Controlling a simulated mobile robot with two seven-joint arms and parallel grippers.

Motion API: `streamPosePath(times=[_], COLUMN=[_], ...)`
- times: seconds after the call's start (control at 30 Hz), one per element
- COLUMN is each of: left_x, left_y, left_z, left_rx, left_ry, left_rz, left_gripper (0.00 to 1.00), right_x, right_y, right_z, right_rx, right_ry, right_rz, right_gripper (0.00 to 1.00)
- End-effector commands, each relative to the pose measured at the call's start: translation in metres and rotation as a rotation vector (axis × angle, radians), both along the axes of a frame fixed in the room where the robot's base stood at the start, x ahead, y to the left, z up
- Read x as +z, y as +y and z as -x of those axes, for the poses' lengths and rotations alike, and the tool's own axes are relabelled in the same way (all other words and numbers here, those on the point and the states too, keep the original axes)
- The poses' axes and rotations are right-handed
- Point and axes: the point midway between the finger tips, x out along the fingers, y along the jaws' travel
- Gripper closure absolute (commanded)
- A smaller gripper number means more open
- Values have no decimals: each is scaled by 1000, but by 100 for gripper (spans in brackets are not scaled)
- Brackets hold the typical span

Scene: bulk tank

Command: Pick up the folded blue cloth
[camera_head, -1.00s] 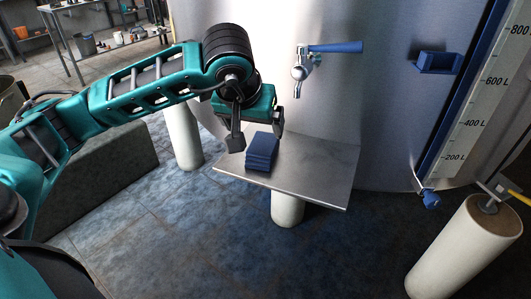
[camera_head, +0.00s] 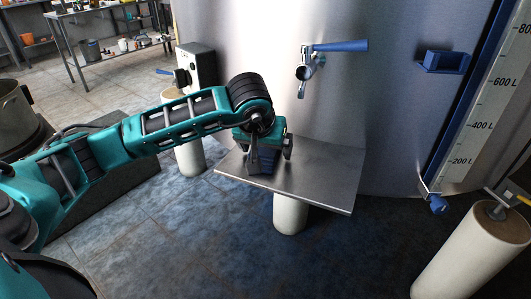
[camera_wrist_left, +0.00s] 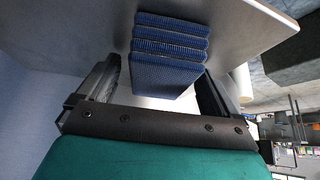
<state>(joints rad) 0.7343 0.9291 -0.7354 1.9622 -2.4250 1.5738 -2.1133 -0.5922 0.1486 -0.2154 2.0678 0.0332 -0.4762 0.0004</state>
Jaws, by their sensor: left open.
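The folded blue cloth (camera_wrist_left: 168,52) is a small stack of ribbed layers on the steel shelf (camera_head: 325,180) in front of the tank. In the head view the cloth (camera_head: 265,166) is mostly hidden behind my left gripper (camera_head: 268,160). In the left wrist view my left gripper (camera_wrist_left: 158,85) is open, with one finger on each side of the cloth. I cannot tell whether either finger touches it. My right gripper is not in view.
A tap with a blue handle (camera_head: 338,46) sticks out of the tank (camera_head: 400,120) above the shelf. A blue bracket (camera_head: 443,62) sits farther right. The shelf's right part is clear. A white cylindrical post (camera_head: 460,250) stands at lower right.

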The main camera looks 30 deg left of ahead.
Motion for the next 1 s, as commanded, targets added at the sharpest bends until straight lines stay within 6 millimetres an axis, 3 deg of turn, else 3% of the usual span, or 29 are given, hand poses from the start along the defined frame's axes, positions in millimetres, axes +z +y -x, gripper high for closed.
streamPosePath(times=[0.33,0.9,1.0], left_x=[-2,-1,-1], left_y=[0,0,0], left_z=[0,0,0], left_rx=[0,0,1], left_ry=[0,1,0], left_rz=[-1,0,0], left_gripper=[7,62,62], right_x=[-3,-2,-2], right_y=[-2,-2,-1], right_z=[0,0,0], right_rx=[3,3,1], right_ry=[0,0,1], right_rz=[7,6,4], right_gripper=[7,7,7])
